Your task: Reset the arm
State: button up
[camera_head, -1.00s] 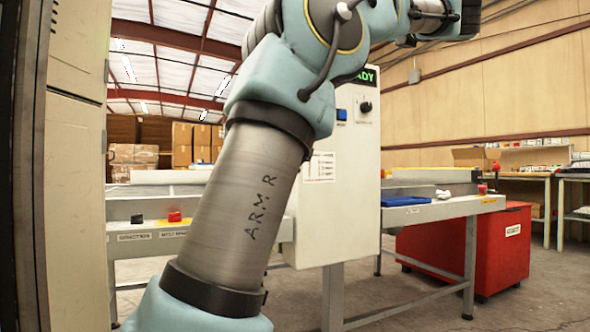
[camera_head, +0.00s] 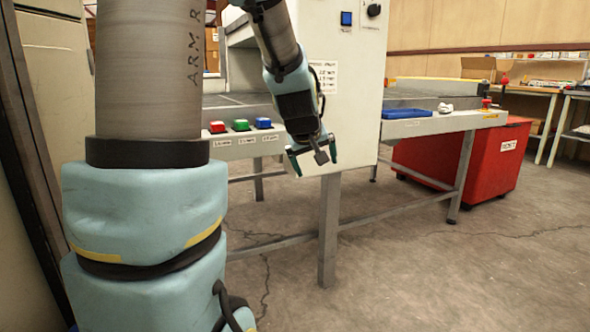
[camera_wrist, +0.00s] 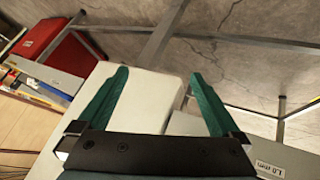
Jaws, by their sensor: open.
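My gripper (camera_head: 312,163) hangs at the end of my arm, pointing down, in front of the lower part of the white machine cabinet (camera_head: 355,90). In the wrist view my gripper (camera_wrist: 158,95) has its two green fingers spread wide apart. Nothing is held between them. A pale box-like surface (camera_wrist: 148,95), seemingly the cabinet, shows beyond the fingers. I cannot tell how far my gripper is from it.
A bench with red (camera_head: 217,127), green (camera_head: 241,125) and blue (camera_head: 263,123) buttons stands left of the cabinet. The concrete floor (camera_head: 400,270) in front is clear.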

jog(key=s+a+f+m+g+y, duration=0.1)
jog(key=s+a+f+g, duration=0.1)
jog(key=s+a+f, duration=0.3)
jog(key=s+a+f+m+g+y+p, duration=0.1)
jog(key=s+a+f+g, duration=0.15)
jog(key=s, duration=0.45)
jog(key=s+a+f+m+g+y, duration=0.1)
jog(key=s+a+f+g, duration=0.1)
jog(key=s+a+f, duration=0.3)
notch_tip(320, 180, up, 40)
jog(key=s+p, duration=0.1)
jog(key=p, duration=3.7)
jog(key=shift+s+d, duration=0.15)
jog(key=shift+d, duration=0.25)
